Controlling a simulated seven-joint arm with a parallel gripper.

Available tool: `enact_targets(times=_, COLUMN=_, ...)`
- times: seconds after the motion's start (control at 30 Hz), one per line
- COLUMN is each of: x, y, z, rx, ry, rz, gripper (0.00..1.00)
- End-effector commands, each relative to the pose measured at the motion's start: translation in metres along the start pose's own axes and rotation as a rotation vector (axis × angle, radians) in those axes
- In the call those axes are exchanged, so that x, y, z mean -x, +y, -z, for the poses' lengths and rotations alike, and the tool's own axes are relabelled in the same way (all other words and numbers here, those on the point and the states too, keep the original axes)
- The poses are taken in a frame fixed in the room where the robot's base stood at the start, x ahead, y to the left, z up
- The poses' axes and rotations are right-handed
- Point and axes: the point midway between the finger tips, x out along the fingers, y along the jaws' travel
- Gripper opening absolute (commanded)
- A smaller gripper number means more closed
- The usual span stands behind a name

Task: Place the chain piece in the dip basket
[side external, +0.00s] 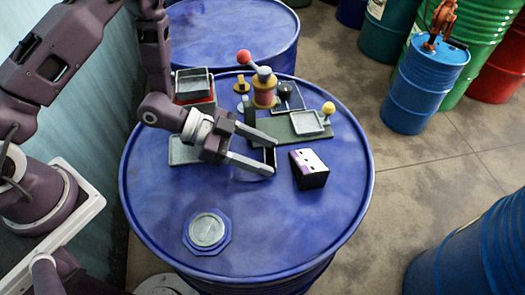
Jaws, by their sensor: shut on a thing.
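My gripper (274,158) reaches in from the left above the blue drum's top, its two long grey fingers set well apart. It is shut on a small dark piece (269,157) between the fingertips. Its shape is too small to tell whether it is the chain piece. I cannot make out a dip basket for certain. A shallow grey tray (308,122) sits on a dark green base plate (281,129) behind the fingers, with a yellow knob (328,108) beside it.
A black box (310,169) with a purple and white top stands right of the fingertips. A red-knobbed lever on a brass-coloured post (264,90) rises behind. A round grey lid (207,230) lies in front. The drum top (290,225) is clear at front right.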

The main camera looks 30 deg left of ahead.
Motion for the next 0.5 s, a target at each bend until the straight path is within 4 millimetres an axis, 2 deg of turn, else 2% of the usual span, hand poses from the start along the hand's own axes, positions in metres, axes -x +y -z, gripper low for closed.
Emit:
enact_targets(times=0.2, x=-0.0014, y=0.0001, z=-0.0030, rx=0.002, ry=0.000, rz=0.000, gripper=0.13)
enact_targets(times=0.23, x=-0.0013, y=0.0000, z=-0.0027, rx=0.002, ry=0.000, rz=0.000, gripper=0.63)
enact_targets(times=0.27, x=-0.0013, y=0.0000, z=-0.0025, rx=0.002, ry=0.000, rz=0.000, gripper=0.66)
enact_targets(times=0.5, x=-0.0008, y=-0.0001, z=-0.0014, rx=0.001, ry=0.000, rz=0.000, gripper=0.66)
